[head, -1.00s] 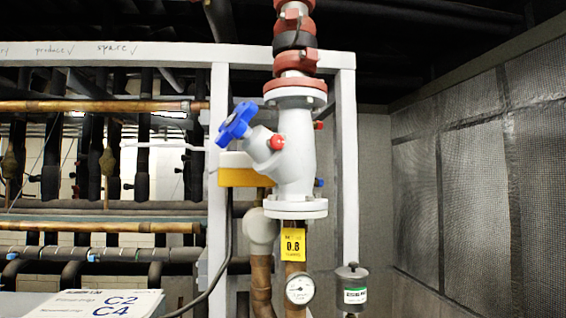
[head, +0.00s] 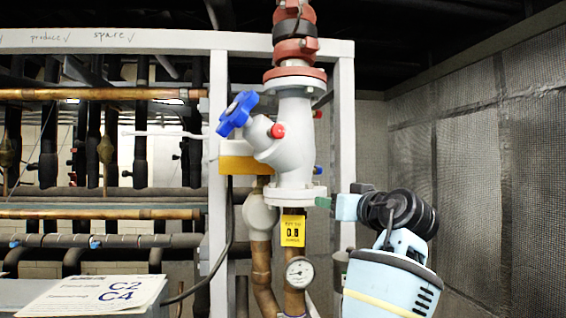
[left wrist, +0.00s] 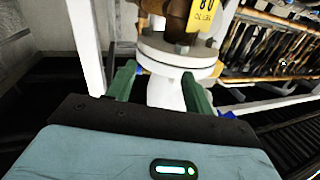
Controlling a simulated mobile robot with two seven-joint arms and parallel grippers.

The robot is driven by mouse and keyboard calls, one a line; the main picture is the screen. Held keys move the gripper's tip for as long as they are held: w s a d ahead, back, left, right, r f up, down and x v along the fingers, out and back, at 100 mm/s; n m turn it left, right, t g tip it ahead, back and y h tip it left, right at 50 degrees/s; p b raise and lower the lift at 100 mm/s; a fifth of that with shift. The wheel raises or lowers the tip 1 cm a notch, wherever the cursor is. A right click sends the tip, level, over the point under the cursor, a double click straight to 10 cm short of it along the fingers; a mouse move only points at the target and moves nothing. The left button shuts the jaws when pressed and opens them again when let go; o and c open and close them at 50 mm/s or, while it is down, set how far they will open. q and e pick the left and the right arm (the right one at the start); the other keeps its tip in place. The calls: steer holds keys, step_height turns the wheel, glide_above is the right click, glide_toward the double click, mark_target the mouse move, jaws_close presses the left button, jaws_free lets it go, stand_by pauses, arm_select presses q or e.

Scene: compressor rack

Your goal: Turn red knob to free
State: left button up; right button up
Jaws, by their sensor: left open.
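The red knob (head: 277,131) is a small round cap on the slanted branch of the grey-white valve (head: 293,140), right of the blue handwheel (head: 237,114). A smaller red piece (head: 318,114) shows behind the valve's right side. My left gripper (head: 339,196) is beside the valve's lower flange (head: 285,196), below and right of the red knob. In the left wrist view, its green fingers (left wrist: 159,72) are apart with nothing held. The flange (left wrist: 178,55) and white valve body show beyond and between them, upside down. The red knob is not visible there. My right gripper is not in view.
A yellow block (head: 236,165) is behind the valve. A yellow tag (head: 293,230) and a round gauge (head: 299,271) are on the copper pipe below. White frame posts (head: 345,130) stand on both sides. A paper sign (head: 95,295) lies at lower left.

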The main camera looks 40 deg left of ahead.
arm_select(q)
steer(key=s+r+n+g, duration=0.2)
steer(key=s+r+n, duration=0.1)
steer(key=s+r, duration=0.2)
steer(key=s+r+n+g+y, duration=0.1)
steer(key=s+r, duration=0.4)
steer(key=r, duration=0.5)
steer(key=shift+s+d+r+n+g, duration=0.2)
steer(key=shift+s+d+n+g, duration=0.15)
steer(key=shift+n, duration=0.55)
